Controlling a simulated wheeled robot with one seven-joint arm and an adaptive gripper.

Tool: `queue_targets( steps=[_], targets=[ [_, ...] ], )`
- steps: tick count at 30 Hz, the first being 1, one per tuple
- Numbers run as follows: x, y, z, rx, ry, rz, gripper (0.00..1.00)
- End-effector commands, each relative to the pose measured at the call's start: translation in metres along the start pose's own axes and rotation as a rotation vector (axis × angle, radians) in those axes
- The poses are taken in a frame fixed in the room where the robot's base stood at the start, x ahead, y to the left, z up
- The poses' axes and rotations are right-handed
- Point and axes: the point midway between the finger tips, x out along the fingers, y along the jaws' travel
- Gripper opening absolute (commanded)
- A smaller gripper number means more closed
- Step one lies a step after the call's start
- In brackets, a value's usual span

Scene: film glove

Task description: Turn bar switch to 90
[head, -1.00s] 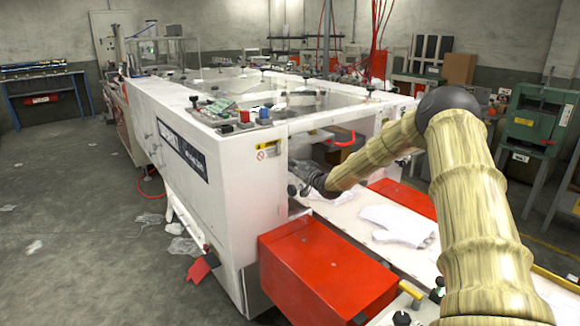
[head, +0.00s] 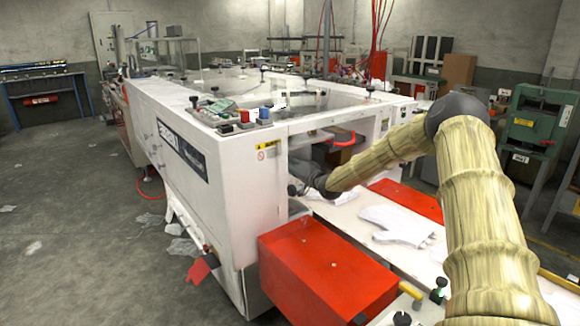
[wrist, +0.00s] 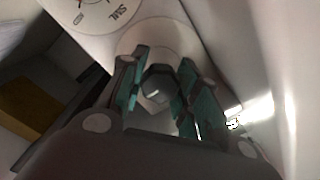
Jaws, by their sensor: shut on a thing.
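The bar switch (wrist: 158,84) is a dark grey knob on a pale round dial plate (wrist: 140,42) in the wrist view. My gripper (wrist: 160,76) has its teal-padded fingers on both sides of this knob and is shut on it. The fingers partly hide the knob, and I cannot read its angle or the scale around it. In the head view my gripper (head: 304,174) reaches into the open end of the white machine (head: 225,165). The switch cannot be made out there.
Another dial (wrist: 98,10) with printed lettering sits beside the switch. A red box (head: 325,272) stands below my arm. White gloves (head: 395,222) lie on the pale bed at the machine's end. Open floor (head: 90,230) lies to the left.

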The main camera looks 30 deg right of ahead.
Motion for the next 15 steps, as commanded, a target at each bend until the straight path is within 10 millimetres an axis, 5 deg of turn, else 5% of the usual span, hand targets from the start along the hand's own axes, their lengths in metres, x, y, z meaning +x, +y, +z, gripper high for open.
queue_targets(
  steps=[4,15],
  targets=[
    [0.0001,0.0005,-0.0030,0.001,0.005,0.000,0.54],
    [-0.0005,-0.0009,-0.0001,0.000,0.001,-0.001,0.54]
  ],
)
